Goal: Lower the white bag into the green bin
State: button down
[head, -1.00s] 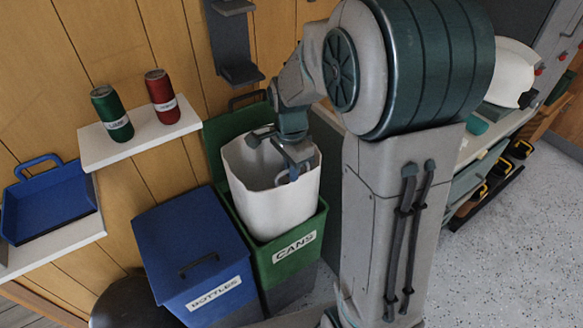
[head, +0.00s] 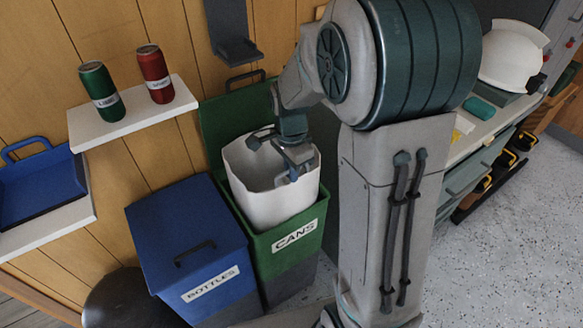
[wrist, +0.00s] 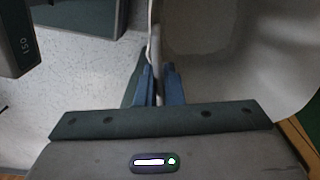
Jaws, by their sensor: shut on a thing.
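The white bag (head: 268,200) is open-topped and stands upright, partly inside the green bin (head: 312,226) labelled CANS. Its lower part is hidden by the bin's walls, and its upper part stands above the rim. My gripper (head: 294,172) is at the bag's right upper edge in the head view. In the wrist view my gripper's blue fingers (wrist: 159,85) are closed on the bag's rim, with the bag wall (wrist: 215,60) filling the right side. The bin's green lid (head: 230,118) is raised behind it. The bag's underside is hidden.
A blue bin (head: 190,245) labelled BOTTLES, lid shut, stands directly left of the green bin. A white shelf (head: 130,118) above holds a green can (head: 101,90) and a red can (head: 155,73). A blue tray (head: 42,185) lies on a lower shelf at left. Speckled floor is open at right.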

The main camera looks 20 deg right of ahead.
jog(key=shift+f, duration=0.5)
jog(key=b, duration=0.6)
send_over(292, 209)
jog(key=shift+w+f, duration=0.1)
jog(key=shift+f, duration=3.7)
jog(key=shift+f+b, duration=2.55)
jog(key=shift+f, duration=1)
